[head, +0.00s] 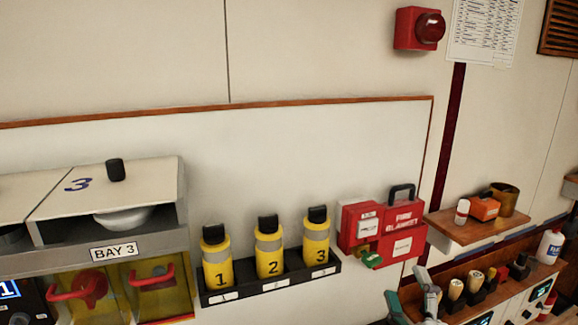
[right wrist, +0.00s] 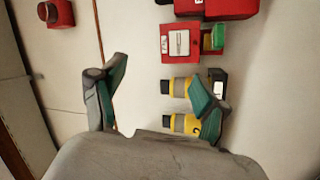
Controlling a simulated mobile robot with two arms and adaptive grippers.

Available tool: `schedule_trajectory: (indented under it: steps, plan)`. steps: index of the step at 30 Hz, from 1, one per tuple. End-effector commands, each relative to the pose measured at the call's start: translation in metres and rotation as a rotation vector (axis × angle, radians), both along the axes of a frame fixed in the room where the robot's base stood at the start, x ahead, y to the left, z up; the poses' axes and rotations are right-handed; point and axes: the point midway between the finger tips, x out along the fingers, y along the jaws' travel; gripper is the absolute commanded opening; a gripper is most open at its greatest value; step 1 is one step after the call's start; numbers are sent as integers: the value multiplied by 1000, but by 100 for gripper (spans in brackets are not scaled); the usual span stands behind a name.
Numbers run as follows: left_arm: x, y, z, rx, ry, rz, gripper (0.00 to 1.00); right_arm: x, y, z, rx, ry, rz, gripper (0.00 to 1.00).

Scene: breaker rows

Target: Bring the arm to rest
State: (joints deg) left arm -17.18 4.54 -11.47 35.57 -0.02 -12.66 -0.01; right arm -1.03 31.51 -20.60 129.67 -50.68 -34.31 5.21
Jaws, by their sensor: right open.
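My right gripper (head: 412,290) shows at the bottom right of the head view, below the red fire blanket box (head: 403,232). Its two green-padded fingers are spread apart with nothing between them. In the right wrist view the open gripper (right wrist: 157,95) faces the white wall, one finger overlapping the yellow bottles (right wrist: 180,124) in the picture. My left gripper is not in view.
Yellow numbered bottles (head: 269,247) stand in a black wall rack (head: 238,290). A wooden shelf (head: 460,232) holds small items. Below it, several pale-topped handles (head: 455,289) stand near the gripper. Bay 3 (head: 113,251) is at left.

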Motion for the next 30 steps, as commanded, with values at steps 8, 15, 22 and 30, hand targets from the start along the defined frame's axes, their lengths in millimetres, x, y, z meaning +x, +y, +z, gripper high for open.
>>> schedule_trajectory:
  steps: [8,15,22,30]
  plan:
    - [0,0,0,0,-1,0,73,-93,-41,-178,592,716,-350,74]
    - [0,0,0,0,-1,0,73,-182,-21,-248,799,1120,-476,74]
    - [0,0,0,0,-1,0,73,-259,7,-276,922,1428,-535,74]
    - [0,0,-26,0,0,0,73,-241,9,-383,906,1454,-551,74]
